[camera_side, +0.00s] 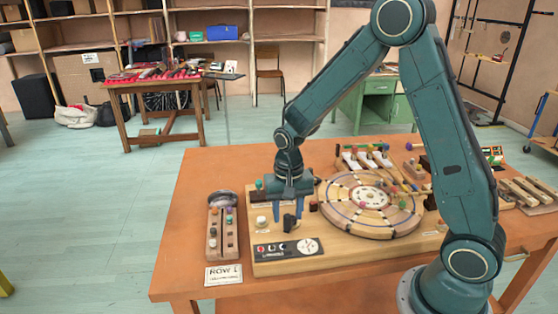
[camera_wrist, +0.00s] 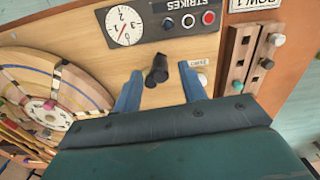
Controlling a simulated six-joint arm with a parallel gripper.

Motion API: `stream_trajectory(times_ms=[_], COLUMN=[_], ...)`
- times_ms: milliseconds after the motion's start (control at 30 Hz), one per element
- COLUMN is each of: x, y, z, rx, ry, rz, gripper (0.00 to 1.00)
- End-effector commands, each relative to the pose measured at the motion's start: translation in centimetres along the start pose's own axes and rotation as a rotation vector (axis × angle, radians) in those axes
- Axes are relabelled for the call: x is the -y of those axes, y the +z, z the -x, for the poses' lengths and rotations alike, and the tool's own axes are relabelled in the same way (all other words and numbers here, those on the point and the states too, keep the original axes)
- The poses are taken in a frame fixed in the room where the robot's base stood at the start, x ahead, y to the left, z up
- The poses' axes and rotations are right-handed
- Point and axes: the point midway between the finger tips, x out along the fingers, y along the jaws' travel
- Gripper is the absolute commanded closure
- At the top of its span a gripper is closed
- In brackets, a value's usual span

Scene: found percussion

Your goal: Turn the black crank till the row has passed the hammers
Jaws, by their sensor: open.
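The black crank (camera_side: 289,222) stands at the front left of the wooden board. In the wrist view the crank (camera_wrist: 157,68) shows between the fingertips, with a visible gap on both sides. My gripper (camera_side: 289,212) has two blue fingers pointing down around the crank, open and not visibly touching it. The same gripper (camera_wrist: 160,70) is open and empty in the wrist view. The round wooden turntable (camera_side: 345,205) is to the right, with coloured pegs on it. Hammers (camera_side: 365,160) with coloured ends lie at its back edge; their contact with the pegs is too small to tell.
A black panel (camera_side: 289,249) with a dial and buttons lies in front of the crank; the wrist view shows "STRIKES" on it.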

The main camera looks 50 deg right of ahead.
Motion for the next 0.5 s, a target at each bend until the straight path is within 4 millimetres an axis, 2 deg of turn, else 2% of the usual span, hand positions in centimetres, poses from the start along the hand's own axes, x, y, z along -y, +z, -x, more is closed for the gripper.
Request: stream_trajectory(times_ms=[200,500], x=[0.0,0.0], y=[0.1,0.0], z=[-1.7,-2.0], rx=[0.002,0.000], ry=[0.001,0.000], rz=[0.000,0.000], gripper=[0.59,0.59])
